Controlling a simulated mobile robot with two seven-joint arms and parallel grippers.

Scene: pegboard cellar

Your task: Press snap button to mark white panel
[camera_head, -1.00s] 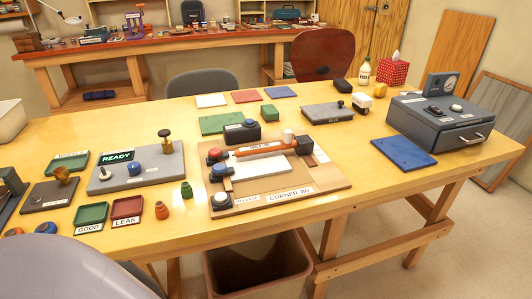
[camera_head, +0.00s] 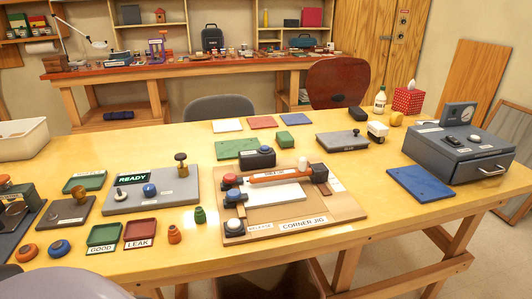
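A white panel (camera_head: 272,194) lies flat in the wooden corner jig (camera_head: 345,205) at the table's middle. An orange bar (camera_head: 282,176) lies along the panel's back edge, with a small unreadable label. A red knob (camera_head: 229,181), a blue knob (camera_head: 236,197) and a round white button (camera_head: 234,226) sit along the jig's left side. The white one is beside a label that seems to read RELEASE. A dark box with a blue button (camera_head: 266,150) stands behind the bar. I cannot read which button is marked snap. Neither gripper is in view.
A grey station (camera_head: 182,200) showing READY stands left of the jig. GOOD (camera_head: 104,236) and LEAK (camera_head: 140,233) trays sit in front of it. A dark drawer box (camera_head: 457,155) and blue plate (camera_head: 420,184) are at right. Another white panel (camera_head: 227,125) lies at the back.

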